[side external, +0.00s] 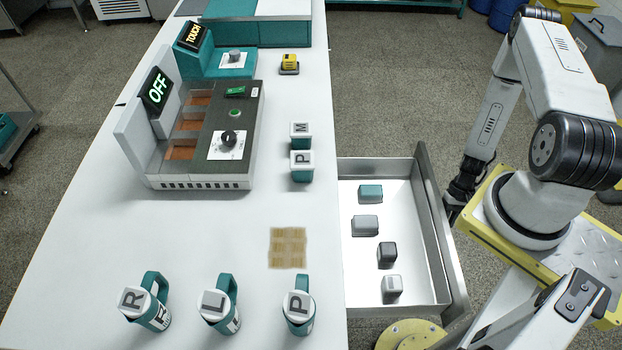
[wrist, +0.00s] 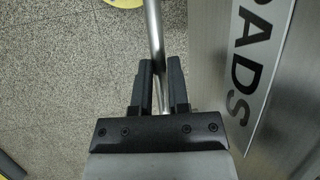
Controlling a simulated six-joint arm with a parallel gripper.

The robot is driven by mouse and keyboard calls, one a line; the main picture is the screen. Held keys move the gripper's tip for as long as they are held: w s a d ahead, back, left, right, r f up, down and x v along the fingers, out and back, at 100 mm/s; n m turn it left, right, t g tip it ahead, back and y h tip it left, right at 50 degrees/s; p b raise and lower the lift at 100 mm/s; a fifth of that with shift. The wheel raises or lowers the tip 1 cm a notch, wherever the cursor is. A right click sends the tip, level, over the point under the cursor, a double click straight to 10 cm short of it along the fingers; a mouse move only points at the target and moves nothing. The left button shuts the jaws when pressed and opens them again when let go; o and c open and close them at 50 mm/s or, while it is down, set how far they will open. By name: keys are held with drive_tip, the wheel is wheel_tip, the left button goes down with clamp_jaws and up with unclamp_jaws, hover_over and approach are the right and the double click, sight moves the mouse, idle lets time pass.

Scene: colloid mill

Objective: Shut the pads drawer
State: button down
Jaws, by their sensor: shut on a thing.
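The pads drawer (side external: 441,232) stands pulled out from the right side of the white table. Several small blocks, one teal and the others grey, lie inside on its pale floor. In the wrist view its metal front carries a plate reading "PADS" (wrist: 250,60). My gripper (wrist: 160,80) is shut on the drawer's round metal bar handle (wrist: 153,35), with a finger on each side of it. In the side view my gripper (side external: 452,207) is at the outer face of the drawer front, and the handle is hidden there.
The white table (side external: 215,240) bears a grey machine (side external: 215,135) with an "OFF" display, a teal "TOUCH" unit (side external: 220,60), a yellow item (side external: 290,63), lettered teal containers and mugs, and a tan mat (side external: 288,248). The table edge behind the drawer is clear.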

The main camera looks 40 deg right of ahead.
sight(344, 228)
drive_tip(key=shift+w, duration=0.1)
idle(0.3)
drive_tip(key=w+a, duration=2)
drive_tip(key=shift+w+a+r, duration=0.1)
drive_tip(key=shift+w+a, duration=0.05)
idle(0.5)
drive_tip(key=c, duration=0.7)
unclamp_jaws()
drive_tip(key=shift+o, duration=0.4)
drive_tip(key=v, duration=0.7)
drive_tip(key=shift+r, duration=0.3)
